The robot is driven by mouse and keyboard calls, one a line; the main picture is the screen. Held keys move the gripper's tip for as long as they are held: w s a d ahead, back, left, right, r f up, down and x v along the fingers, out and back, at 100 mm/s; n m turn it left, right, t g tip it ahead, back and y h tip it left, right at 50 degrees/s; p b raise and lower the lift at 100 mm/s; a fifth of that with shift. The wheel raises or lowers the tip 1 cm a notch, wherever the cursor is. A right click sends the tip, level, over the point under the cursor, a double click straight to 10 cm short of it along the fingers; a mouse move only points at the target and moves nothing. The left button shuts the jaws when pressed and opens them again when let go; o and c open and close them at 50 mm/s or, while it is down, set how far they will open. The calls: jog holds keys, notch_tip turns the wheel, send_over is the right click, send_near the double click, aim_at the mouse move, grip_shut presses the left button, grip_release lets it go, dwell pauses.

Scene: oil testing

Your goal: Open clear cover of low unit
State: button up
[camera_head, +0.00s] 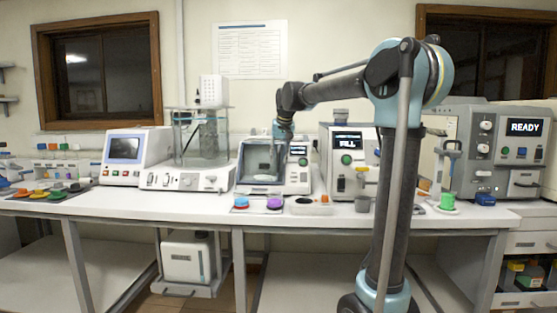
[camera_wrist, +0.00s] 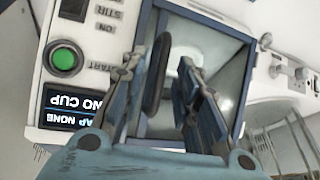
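The low unit (camera_head: 270,188) is a white bench instrument with a blue-framed clear cover (camera_head: 258,161) on its left side. The cover appears to be down, though the angle is hard to read. In the wrist view the cover (camera_wrist: 226,75) fills the upper middle, with a pale round shape behind it. A dark elongated handle (camera_wrist: 157,75) lies between my fingers. My gripper (camera_wrist: 160,62) is open, one finger on each side of the handle, with a visible gap on the right. Contact cannot be told. In the head view my gripper (camera_head: 282,140) is at the cover's upper right.
The wrist view shows the unit's green button (camera_wrist: 63,59) and a display (camera_wrist: 70,104) reading "NO CUP". A glass-tank instrument (camera_head: 190,178) stands close left and a "FILL" unit (camera_head: 347,175) close right.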

jog(key=shift+w+f, duration=0.1)
jog(key=shift+f, duration=0.2)
jog(key=shift+c, duration=0.6)
grip_shut()
jog(key=shift+r, duration=0.1)
